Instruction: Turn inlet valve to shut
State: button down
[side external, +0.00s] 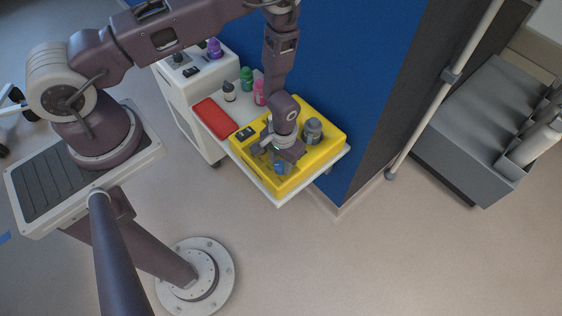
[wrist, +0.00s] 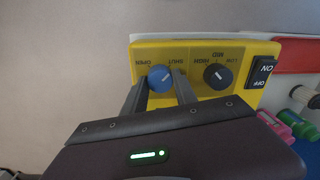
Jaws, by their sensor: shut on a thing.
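The inlet valve is a blue knob (wrist: 160,78) on a yellow box (wrist: 205,45) in the wrist view. Labels OPEN and SHUT are printed upside down beside it. A pale line on the knob slants toward the upper right, on the SHUT side. My gripper (wrist: 161,84) is shut on the knob, one finger on each side. In the side view my gripper (side external: 279,158) reaches down onto the yellow box (side external: 297,181), and the blue knob (side external: 279,168) shows partly below the fingers.
A red case (side external: 214,118) and several bottles share the shelf. A blue wall (side external: 360,90) rises behind.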

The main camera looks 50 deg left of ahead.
dwell(0.4)
jog(key=c, duration=1)
grip_release()
jog(key=shift+r, duration=0.1)
